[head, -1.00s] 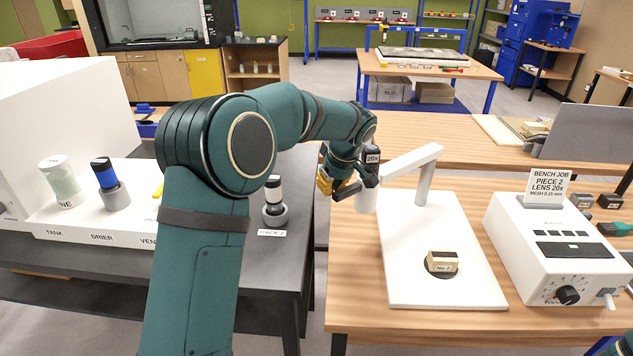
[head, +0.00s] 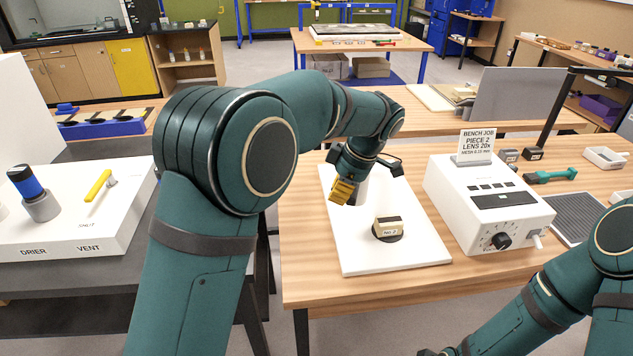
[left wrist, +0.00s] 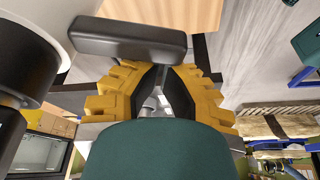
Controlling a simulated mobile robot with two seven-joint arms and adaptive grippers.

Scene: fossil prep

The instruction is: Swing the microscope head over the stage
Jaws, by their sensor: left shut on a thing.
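The microscope has a white base plate (head: 420,253) on the wooden bench. Its round black stage (head: 401,237) carries a small block (head: 389,226) labelled "No.2". My left gripper (head: 343,191) is over the left part of the plate, behind and left of the stage. It is shut on the microscope head (head: 363,187), of which only a white part shows behind the fingers. The post and swing arm are hidden by my arm. The left wrist view shows the yellow finger pads (left wrist: 160,95) with a black bar (left wrist: 128,38) just beyond them. My right gripper (head: 438,352) is cut off at the bottom edge.
A white control box (head: 487,205) with a knob and a "BENCH JOB PIECE 2 LENS 20x" sign (head: 475,146) stands right of the plate. A green-handled tool (head: 550,176) and dark mat (head: 580,217) lie farther right. The bench in front of the plate is clear.

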